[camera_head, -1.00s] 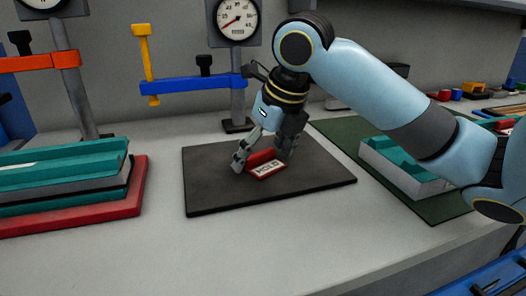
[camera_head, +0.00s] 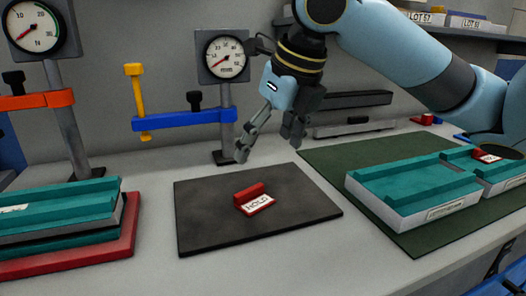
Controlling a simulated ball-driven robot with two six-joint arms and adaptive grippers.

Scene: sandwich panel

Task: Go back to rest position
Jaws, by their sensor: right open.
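My right gripper (camera_head: 268,150) is open and empty. It hangs above the back edge of the dark mat (camera_head: 212,230), clear of everything on it. A red tag marked HOLD (camera_head: 256,200) sits alone near the middle of that mat, apart from the fingers. My left gripper is not in the picture.
Teal-topped panels (camera_head: 60,208) lie on a red mat (camera_head: 75,262) at the left. More teal-topped blocks (camera_head: 408,185) lie on a green mat (camera_head: 325,159) at the right. Gauge stands with a blue clamp arm (camera_head: 180,119) and an orange one (camera_head: 35,101) stand behind. The front bench strip is clear.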

